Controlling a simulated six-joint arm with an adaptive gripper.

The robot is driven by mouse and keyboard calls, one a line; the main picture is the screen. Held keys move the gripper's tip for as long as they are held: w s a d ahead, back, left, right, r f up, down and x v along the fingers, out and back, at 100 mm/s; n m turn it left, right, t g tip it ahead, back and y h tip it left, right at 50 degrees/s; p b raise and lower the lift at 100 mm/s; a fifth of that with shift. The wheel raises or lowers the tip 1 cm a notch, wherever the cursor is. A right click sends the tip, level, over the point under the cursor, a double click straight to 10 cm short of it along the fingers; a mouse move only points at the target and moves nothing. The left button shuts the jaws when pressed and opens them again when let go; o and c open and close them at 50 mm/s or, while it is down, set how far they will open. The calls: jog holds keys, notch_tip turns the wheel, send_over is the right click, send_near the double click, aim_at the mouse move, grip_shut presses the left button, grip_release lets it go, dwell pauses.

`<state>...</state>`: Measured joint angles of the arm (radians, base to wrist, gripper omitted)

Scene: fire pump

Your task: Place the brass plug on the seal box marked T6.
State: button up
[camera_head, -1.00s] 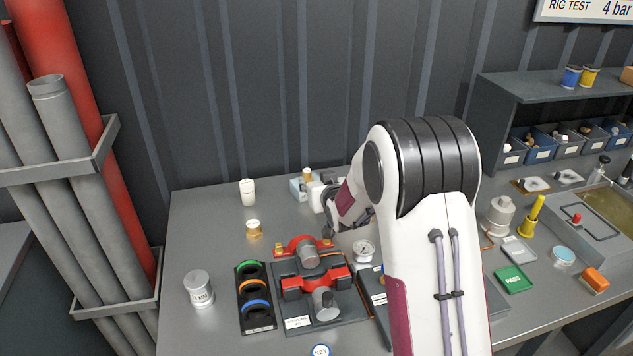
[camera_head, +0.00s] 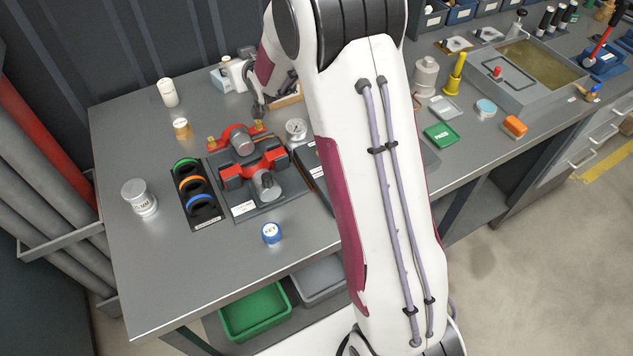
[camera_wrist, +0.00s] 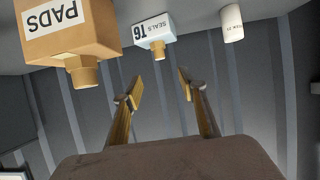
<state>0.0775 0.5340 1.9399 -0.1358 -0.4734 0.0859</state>
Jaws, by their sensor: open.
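The seal box (camera_wrist: 155,28), white and pale blue and lettered SEALS, appears upside down in the wrist view. A small brass-coloured plug (camera_wrist: 159,52) rests on its top face. The head view shows the box (camera_head: 220,80) at the back of the bench and the plug (camera_head: 226,60) on it. A brown box lettered PADS (camera_wrist: 62,35) bears another, larger-looking brass-coloured piece (camera_wrist: 83,75). My gripper (camera_wrist: 161,88) is open and empty, its fingers apart and clear of the plug. In the head view my arm hides most of the gripper.
A white cylinder (camera_head: 168,92) stands left of the seal box; a small gold tin (camera_head: 181,129) is nearer. A red-and-grey pump (camera_head: 250,165), a ring rack (camera_head: 196,195) and a gauge (camera_head: 296,128) crowd the bench in front. The bench's left front is largely clear.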

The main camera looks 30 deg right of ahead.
jog(key=s+a+r+g, duration=0.15)
jog(key=s+r, duration=0.35)
jog(key=s, duration=0.5)
jog(key=s+r+g, duration=0.2)
jog(key=s+r, duration=0.4)
jog(key=s, duration=0.4)
jog(key=s+a+f+g, duration=0.2)
jog(key=s+g, duration=0.2)
jog(key=s, duration=2.5)
jog(key=shift+a, duration=0.2)
